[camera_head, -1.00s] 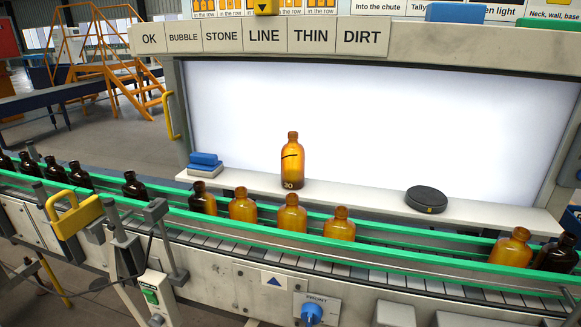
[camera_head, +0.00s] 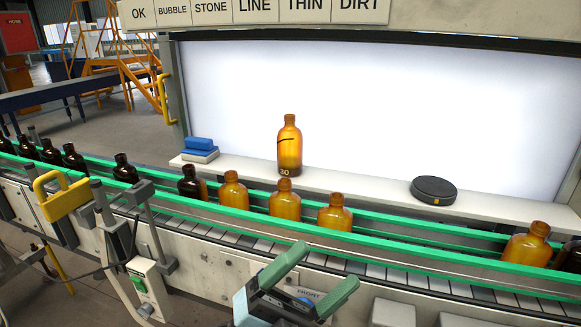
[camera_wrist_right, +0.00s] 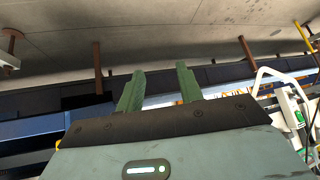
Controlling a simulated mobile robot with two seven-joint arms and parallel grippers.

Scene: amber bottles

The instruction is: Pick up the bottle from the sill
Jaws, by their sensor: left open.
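The amber bottle (camera_head: 289,148) stands upright on the white sill (camera_head: 350,188) in front of the bright panel. It has a dark line on its upper body and the number 30 near its base. My left gripper (camera_head: 324,268) is at the bottom middle of the head view, open and empty, below the bottle in the picture and apart from it. My right gripper shows only in the right wrist view (camera_wrist_right: 159,84). Its two green fingers are apart with nothing between them.
Several bottles, amber (camera_head: 285,199) and dark (camera_head: 192,184), stand on the conveyor between green rails (camera_head: 390,246), in front of the sill. A black round puck (camera_head: 433,190) and blue-and-white blocks (camera_head: 200,149) sit on the sill, with bare room around the bottle.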

